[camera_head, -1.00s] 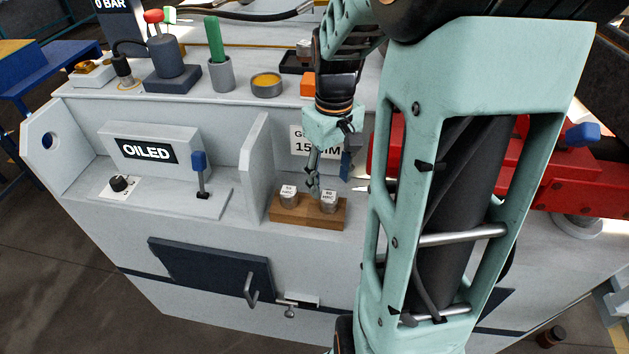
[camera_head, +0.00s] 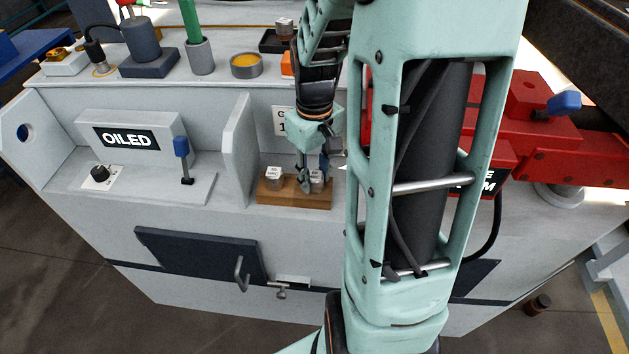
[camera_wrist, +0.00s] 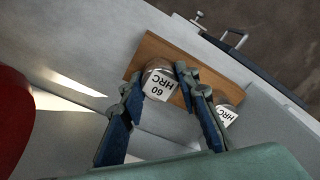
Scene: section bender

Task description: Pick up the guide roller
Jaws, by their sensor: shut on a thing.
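Two short metal rollers with white labels stand on a small wooden block (camera_head: 290,198). The right roller (camera_head: 319,180) is between my gripper's fingers; in the wrist view this roller (camera_wrist: 158,83) has a label reading "60 HRC". The other roller (camera_head: 275,178) stands free to its left, and also shows in the wrist view (camera_wrist: 227,115), partly hidden behind a finger. My gripper (camera_head: 312,182) comes down from above and is shut on the right roller, with one finger on each side (camera_wrist: 157,80). The roller appears to be still at the block; its underside is hidden.
A grey upright plate (camera_head: 238,150) stands left of the block, beside the "OILED" box (camera_head: 130,138) and a blue-handled lever (camera_head: 182,160). A red machine part (camera_head: 480,150) lies to the right. A cup (camera_head: 246,66) and a green-handled tool (camera_head: 192,22) stand on the ledge behind.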

